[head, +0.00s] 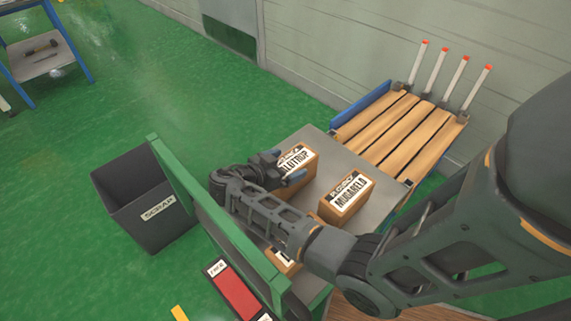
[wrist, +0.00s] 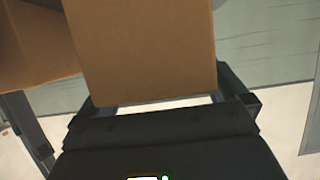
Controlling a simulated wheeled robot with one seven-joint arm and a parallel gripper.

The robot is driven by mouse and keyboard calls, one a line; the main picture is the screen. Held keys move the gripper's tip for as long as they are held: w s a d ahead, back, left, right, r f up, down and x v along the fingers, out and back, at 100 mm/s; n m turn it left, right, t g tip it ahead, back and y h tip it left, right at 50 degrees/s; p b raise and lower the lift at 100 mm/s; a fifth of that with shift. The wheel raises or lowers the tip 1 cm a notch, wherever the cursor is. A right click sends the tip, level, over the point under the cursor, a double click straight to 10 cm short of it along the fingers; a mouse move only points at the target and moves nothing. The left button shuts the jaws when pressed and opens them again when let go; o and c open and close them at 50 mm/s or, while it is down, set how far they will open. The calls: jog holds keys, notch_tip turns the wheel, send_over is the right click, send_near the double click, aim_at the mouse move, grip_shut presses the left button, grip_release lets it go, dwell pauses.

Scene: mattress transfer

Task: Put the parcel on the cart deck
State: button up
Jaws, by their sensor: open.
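Several brown parcels with white labels stand on a grey tabletop (head: 318,142). One parcel (head: 300,158), its label partly covered, is at my gripper (head: 284,165), which is open with its fingers at the parcel's sides. In the wrist view a brown box face (wrist: 148,50) fills the space in front of the palm; whether the fingers touch it I cannot tell. A second parcel (head: 346,197), labelled MUGAFELD, stands to the right. A third (head: 284,262) is mostly hidden under my arm. A slatted wooden deck (head: 400,128) on a blue frame, apparently the cart deck, is empty beyond the tabletop.
Several white posts with red tips (head: 453,78) line the deck's far edge by the wall. A green rail (head: 215,228) borders the tabletop's left side. A dark SCRAP bin (head: 140,200) stands on the floor beyond it. A blue-legged table (head: 40,55) holds tools.

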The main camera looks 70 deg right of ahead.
jog(key=b+v, duration=0.1)
jog(key=v, duration=0.6)
jog(key=shift+a+r, duration=0.2)
jog(key=shift+a, duration=0.05)
